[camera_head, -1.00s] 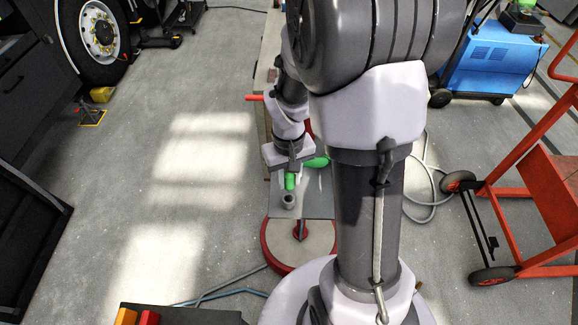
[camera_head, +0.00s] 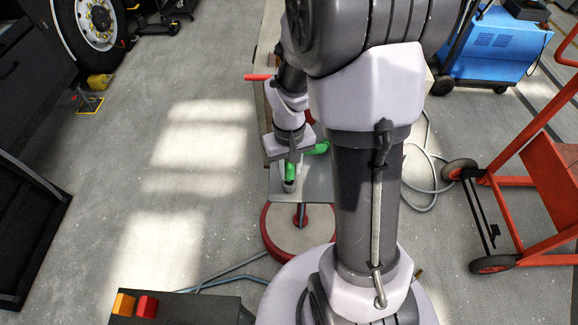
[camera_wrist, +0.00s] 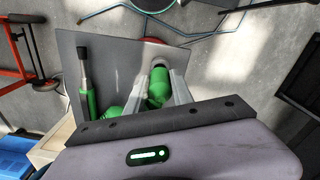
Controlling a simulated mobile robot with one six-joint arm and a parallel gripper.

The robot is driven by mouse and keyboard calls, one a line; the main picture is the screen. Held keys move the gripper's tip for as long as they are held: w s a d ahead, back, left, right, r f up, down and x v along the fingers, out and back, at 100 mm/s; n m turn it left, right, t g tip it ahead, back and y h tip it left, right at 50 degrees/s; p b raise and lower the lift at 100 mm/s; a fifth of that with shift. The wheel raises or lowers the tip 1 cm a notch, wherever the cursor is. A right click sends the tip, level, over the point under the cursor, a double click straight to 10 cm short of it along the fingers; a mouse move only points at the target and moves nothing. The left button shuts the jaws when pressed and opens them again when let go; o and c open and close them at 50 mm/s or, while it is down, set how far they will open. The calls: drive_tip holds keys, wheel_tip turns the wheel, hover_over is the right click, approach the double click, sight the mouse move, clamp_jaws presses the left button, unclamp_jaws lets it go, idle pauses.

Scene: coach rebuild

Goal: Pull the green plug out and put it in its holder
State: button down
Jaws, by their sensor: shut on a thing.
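The green plug (camera_head: 289,172) is upright between the fingers of my gripper (camera_head: 290,163), which is shut on it. In the wrist view the plug (camera_wrist: 159,88) shows between two pale grey fingers. Its lower end is at the mouth of a short grey cup (camera_head: 289,187) on a grey plate (camera_head: 312,190). I cannot tell how far it sits inside the cup. A second green part (camera_head: 318,148) lies just right of my gripper; it also shows in the wrist view (camera_wrist: 112,112).
The plate stands on a post with a round, red-rimmed base (camera_head: 275,235). A green and black handled thing (camera_wrist: 86,80) lies along the plate. A red rod (camera_head: 257,77) sticks out behind. A blue machine (camera_head: 490,50) and red trolley (camera_head: 530,200) stand right.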

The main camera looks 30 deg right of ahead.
drive_tip(key=shift+f+b, duration=1.35)
drive_tip(key=shift+f, duration=0.2)
drive_tip(key=c, duration=1)
unclamp_jaws()
drive_tip(key=shift+c, duration=0.2)
wheel_tip(320, 180, up, 18)
drive_tip(key=p, duration=0.4)
drive_tip(key=s+a+f+m+t+y+b, duration=0.1)
drive_tip(key=s+a+f+t+b, duration=0.2)
drive_tip(key=b, duration=0.7)
drive_tip(key=s+a+f+m+t+y+b, duration=0.1)
drive_tip(key=s+a+f+t+b, duration=0.1)
drive_tip(key=s+a+f+b, duration=0.6)
drive_tip(key=a+f+b, duration=0.2)
drive_tip(key=a, duration=0.1)
drive_tip(key=shift+s+a+t+b, duration=0.15)
drive_tip(key=shift+a+t+b, duration=0.15)
drive_tip(key=shift+t+b, duration=0.1)
